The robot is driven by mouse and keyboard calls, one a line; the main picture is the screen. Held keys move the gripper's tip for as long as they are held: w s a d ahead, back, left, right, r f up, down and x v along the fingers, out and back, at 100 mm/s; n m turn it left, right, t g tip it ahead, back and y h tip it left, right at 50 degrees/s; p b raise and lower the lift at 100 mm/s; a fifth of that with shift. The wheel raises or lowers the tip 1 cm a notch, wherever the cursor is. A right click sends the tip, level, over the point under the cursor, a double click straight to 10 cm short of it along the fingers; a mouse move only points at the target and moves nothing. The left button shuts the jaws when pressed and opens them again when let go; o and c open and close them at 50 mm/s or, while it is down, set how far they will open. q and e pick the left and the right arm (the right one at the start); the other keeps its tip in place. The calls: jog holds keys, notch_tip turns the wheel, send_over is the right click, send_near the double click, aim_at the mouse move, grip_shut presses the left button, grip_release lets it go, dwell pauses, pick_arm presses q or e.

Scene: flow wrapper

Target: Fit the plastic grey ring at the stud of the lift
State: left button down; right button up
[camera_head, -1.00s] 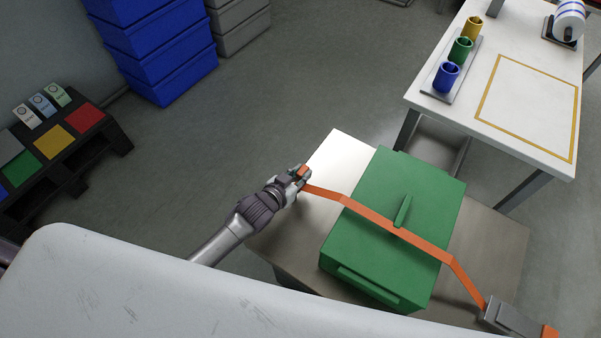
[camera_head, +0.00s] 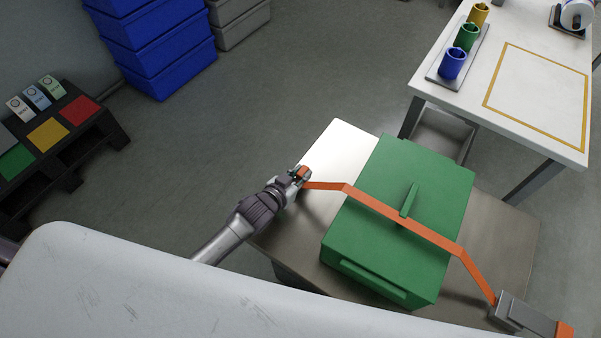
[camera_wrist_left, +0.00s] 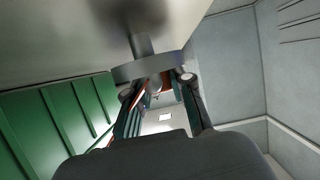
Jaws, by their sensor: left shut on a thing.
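My left gripper (camera_head: 302,174) is at the left edge area of the metal lift top (camera_head: 345,135), at the end of an orange strap (camera_head: 405,217). The strap runs over a green box (camera_head: 385,250) on the lift. In the left wrist view the grey ring (camera_wrist_left: 125,72) is at my fingertips, with the strap's orange showing between the fingers. The stud (camera_wrist_left: 141,42) comes from the lift surface and meets the ring; a round tip shows on the ring's near side. I cannot tell for certain whether the ring is fully around the stud. My right gripper is out of view.
A grey buckle (camera_head: 510,312) is at the strap's right end. A white table (camera_head: 535,100) with coloured cups stands at the upper right. Blue crates (camera_head: 165,55) and a dark rack (camera_head: 65,155) stand at the left. A pale surface (camera_head: 150,290) fills the near left.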

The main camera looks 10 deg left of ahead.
pick_arm(q)
jog(key=shift+s+f, duration=0.25)
jog(key=shift+f, duration=0.15)
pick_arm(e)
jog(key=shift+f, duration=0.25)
pick_arm(q)
jog(key=c, duration=1)
grip_release()
jog(key=shift+o, duration=0.3)
jog(key=shift+s+f, duration=0.1)
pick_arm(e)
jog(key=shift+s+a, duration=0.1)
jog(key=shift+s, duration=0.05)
pick_arm(q)
jog(key=shift+s+a, duration=0.15)
jog(key=shift+s, duration=0.4)
jog(key=v, duration=0.3)
jog(key=r+v, duration=0.1)
jog(key=v, duration=0.6)
jog(key=shift+a+r, duration=0.15)
jog(key=shift+r, duration=0.3)
jog(key=shift+s, duration=0.1)
